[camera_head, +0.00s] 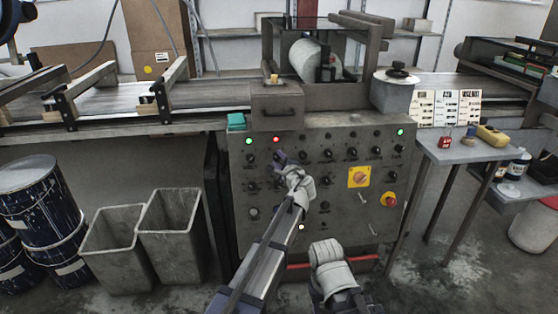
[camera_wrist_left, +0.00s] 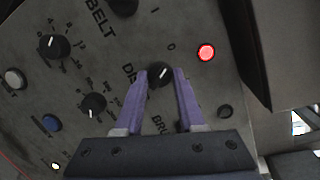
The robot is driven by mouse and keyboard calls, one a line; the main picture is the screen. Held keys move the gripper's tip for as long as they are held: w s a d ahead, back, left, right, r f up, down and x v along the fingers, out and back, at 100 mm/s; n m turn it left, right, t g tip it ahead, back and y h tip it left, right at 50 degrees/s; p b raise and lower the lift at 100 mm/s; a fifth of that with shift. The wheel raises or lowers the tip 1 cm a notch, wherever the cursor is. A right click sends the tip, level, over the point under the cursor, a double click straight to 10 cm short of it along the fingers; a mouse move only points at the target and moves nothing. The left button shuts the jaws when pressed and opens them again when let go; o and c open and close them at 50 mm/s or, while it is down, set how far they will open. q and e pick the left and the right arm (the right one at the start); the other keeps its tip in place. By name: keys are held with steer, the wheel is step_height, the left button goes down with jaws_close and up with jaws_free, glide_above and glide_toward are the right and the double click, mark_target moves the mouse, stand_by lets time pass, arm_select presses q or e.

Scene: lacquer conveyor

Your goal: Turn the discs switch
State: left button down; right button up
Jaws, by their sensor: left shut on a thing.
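The grey control panel (camera_head: 340,215) with rows of black knobs faces me under the conveyor. My left gripper (camera_head: 280,157) reaches its upper left part. In the left wrist view, the purple fingers of the left gripper (camera_wrist_left: 163,76) are shut on the black discs switch (camera_wrist_left: 158,80), one finger on each side. Its white pointer line tilts up and to the right. A label starting "DI" shows beside it, partly covered by a finger. "0" and "1" are printed above. In the head view the switch is hidden by the gripper.
A lit red lamp (camera_wrist_left: 206,52) sits near the switch. Other black knobs (camera_wrist_left: 54,47) are close by. A yellow plate with a switch (camera_head: 359,177) and a red button (camera_head: 389,199) are at the panel's right. Grey bins (camera_head: 170,225) stand left.

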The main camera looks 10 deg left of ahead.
arm_select(q)
steer(key=c, duration=0.5)
jaws_free()
steer(key=p+v, duration=0.1)
steer(key=v, duration=0.6)
steer(key=shift+s+d+r, duration=0.1)
steer(key=shift+s+d, duration=0.05)
steer(key=shift+s, duration=0.2)
